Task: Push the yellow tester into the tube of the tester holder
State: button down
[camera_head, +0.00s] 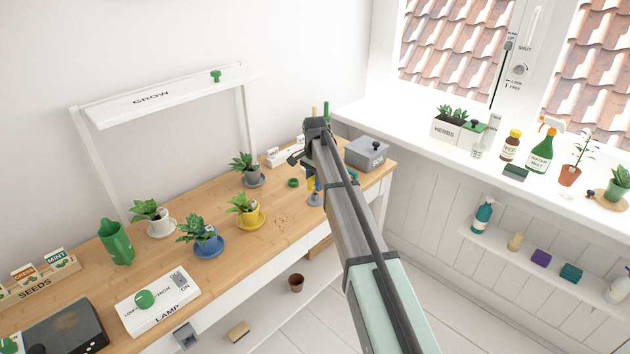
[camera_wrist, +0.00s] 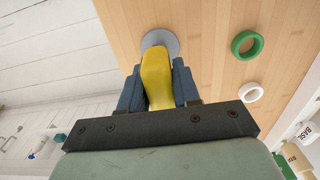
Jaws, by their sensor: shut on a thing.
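The yellow tester (camera_wrist: 156,75) is held between the blue fingers of my gripper (camera_wrist: 158,88) in the wrist view. Its far end overlaps a round grey-blue disc (camera_wrist: 163,39) on the wooden desk, which looks like the base of the tester holder. The holder's tube is hidden behind the tester, so I cannot tell whether the tester's tip is inside it. In the head view a bit of yellow tester (camera_head: 311,184) shows left of my arm, above a grey base (camera_head: 315,200). My arm hides most of the gripper there.
A green ring (camera_wrist: 248,45) and a white ring (camera_wrist: 250,92) lie right of the disc in the wrist view. Potted plants on saucers, including a yellow pot (camera_head: 244,217), stand to the left. A grey lidded box (camera_head: 366,154) stands at the back right. Bare desk lies between.

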jog(key=shift+f, duration=0.2)
jog(key=c, duration=0.7)
grip_release()
jog(key=shift+c, duration=0.2)
notch_tip(320, 180, up, 14)
jog(key=shift+f, duration=0.1)
